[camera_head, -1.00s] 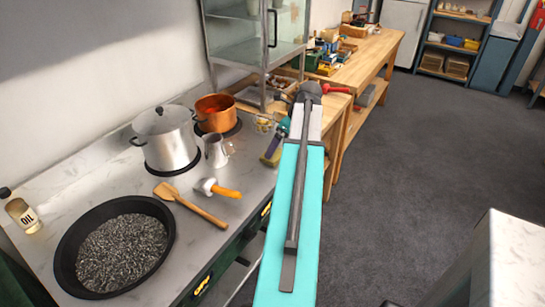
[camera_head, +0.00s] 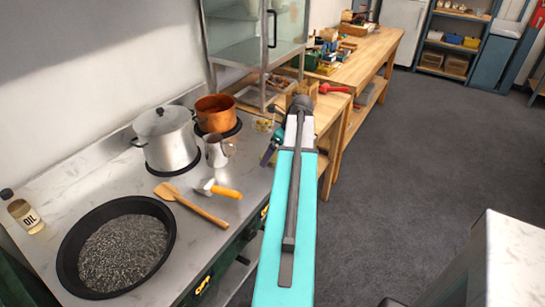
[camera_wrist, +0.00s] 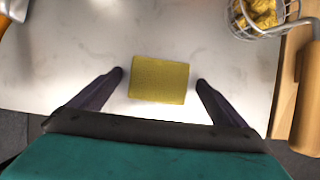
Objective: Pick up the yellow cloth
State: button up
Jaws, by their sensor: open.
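The yellow cloth (camera_wrist: 159,79), a flat folded rectangle, lies on the pale marbled counter (camera_wrist: 60,45) in the wrist view. My gripper (camera_wrist: 160,80) is open, with one dark finger on each side of the cloth and a gap to both edges. In the head view my gripper (camera_head: 269,153) is over the counter's right end, partly behind my arm. I cannot make out the cloth there. How high the fingertips are above the counter is hard to tell.
A wire basket (camera_wrist: 262,17) with yellow contents stands to the upper right.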

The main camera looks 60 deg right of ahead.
jog(key=c, duration=1.1)
jog(key=shift+r, duration=0.15)
jog(key=shift+r+b, duration=0.4)
jog(key=shift+r, duration=0.65)
jog(key=shift+s+d+r, duration=0.2)
jog(key=shift+s+r, duration=0.15)
jog(key=shift+r, duration=0.25)
jog(key=s+d+b, duration=0.1)
jog(key=s+d, duration=0.1)
jog(key=s, duration=0.2)
jog(key=s+d+r+b, duration=0.1)
jog(key=s, duration=0.4)
jog(key=s+d+b, duration=0.1)
jog(key=s+d, duration=0.1)
jog(key=s, duration=0.3)
jog(key=shift+s+d+r, duration=0.1)
jog(key=shift+d+r, duration=0.15)
jog(key=shift+d, duration=0.1)
jog(key=o, duration=0.4)
jog(key=shift+c, duration=1.6)
